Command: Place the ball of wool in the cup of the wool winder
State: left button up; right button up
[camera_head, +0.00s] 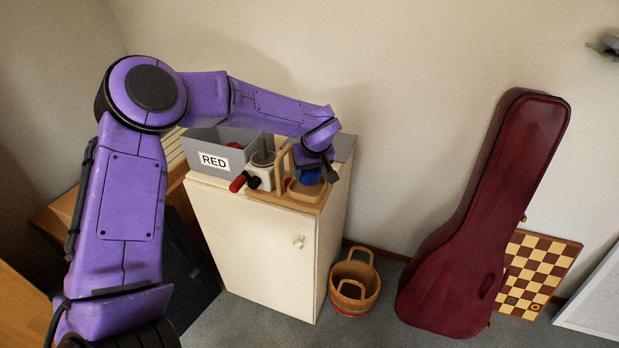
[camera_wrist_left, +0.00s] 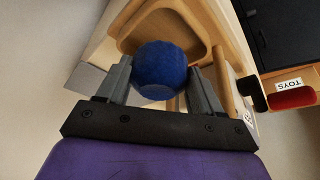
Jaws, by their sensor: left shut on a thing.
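The blue ball of wool (camera_head: 309,177) shows just under my left gripper (camera_head: 320,165) in the head view. In the left wrist view the ball (camera_wrist_left: 160,68) sits between the two grey fingers of my left gripper (camera_wrist_left: 162,82), which is shut on it. A light wooden tray-like piece with a rounded recess (camera_head: 307,191) lies below and beside the ball; it also shows in the left wrist view (camera_wrist_left: 125,42). A white pot-like part with a dark top (camera_head: 263,170) stands left of a wooden upright. I cannot tell for certain which part is the winder's cup. My right gripper is not seen.
A cream cabinet (camera_head: 255,245) carries these things. A woven basket (camera_head: 354,285) and a dark red instrument case (camera_head: 470,230) stand on the floor at right.

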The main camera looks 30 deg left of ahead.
pick_arm(q)
jog(key=shift+f, duration=1.3)
jog(key=shift+s, duration=0.1)
jog(key=o, duration=1)
jog(key=shift+f, duration=0.15)
jog(key=shift+o, duration=0.2)
jog(key=v, duration=1.2)
jog(key=shift+r, duration=0.2)
